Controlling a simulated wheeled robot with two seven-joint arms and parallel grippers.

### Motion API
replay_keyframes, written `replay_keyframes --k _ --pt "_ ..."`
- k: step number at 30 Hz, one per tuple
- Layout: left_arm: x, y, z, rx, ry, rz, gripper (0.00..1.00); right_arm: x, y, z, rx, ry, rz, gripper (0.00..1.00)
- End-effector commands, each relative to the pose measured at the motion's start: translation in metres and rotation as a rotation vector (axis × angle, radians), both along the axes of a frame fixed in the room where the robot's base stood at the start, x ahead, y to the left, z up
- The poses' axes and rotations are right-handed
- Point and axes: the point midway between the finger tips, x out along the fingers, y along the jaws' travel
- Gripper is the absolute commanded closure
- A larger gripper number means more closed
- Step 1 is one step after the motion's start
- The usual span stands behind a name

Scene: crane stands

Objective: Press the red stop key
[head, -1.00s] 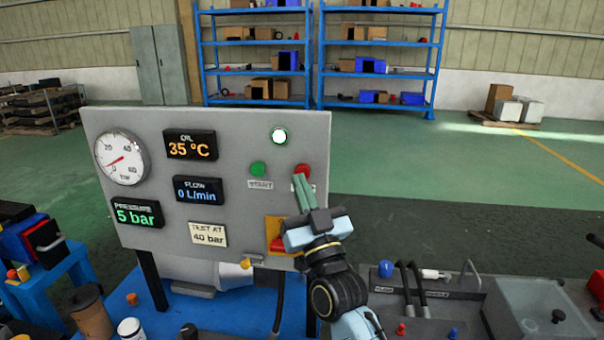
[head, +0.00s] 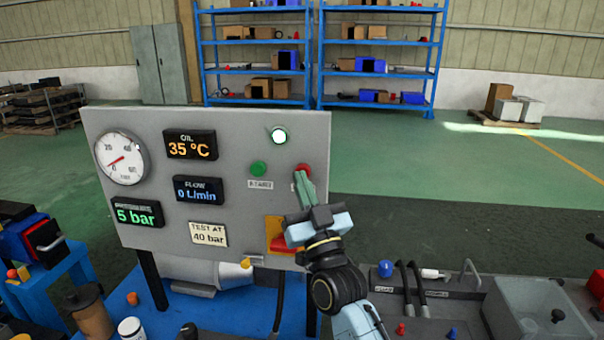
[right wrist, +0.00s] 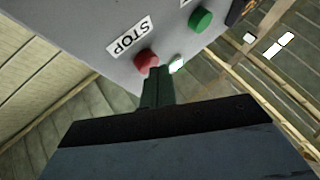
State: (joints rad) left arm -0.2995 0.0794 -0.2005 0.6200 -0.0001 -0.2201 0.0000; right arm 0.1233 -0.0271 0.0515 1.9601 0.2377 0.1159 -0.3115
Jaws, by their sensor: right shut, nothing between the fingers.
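The red stop key (head: 303,169) is a round red button at the right of the grey panel (head: 225,135). In the right wrist view the red key (right wrist: 146,60) sits beside the STOP label (right wrist: 132,36). My right gripper (head: 303,176) is shut and empty, its fingertips at the key and covering part of it. In the right wrist view the fingertips (right wrist: 160,70) overlap the key's edge; I cannot tell whether they touch it. The left gripper is not in view.
A green start button (head: 258,168) is left of the red key, with a lit white lamp (head: 279,136) above. A red lever on a yellow plate (head: 275,222) is just below left of my gripper. A grey bench (head: 450,310) stands at right.

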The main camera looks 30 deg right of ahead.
Motion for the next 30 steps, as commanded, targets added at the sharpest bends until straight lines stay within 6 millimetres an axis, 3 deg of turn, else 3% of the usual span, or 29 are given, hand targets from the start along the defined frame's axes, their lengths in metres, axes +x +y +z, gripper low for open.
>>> replay_keyframes --k 22,30 --pt "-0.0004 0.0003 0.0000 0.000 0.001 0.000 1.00 0.0046 -0.0037 -0.0001 -0.001 0.000 -0.001 1.00" --pt "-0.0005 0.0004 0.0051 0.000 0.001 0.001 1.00 -0.0026 0.0019 -0.0001 0.000 0.002 0.000 1.00"
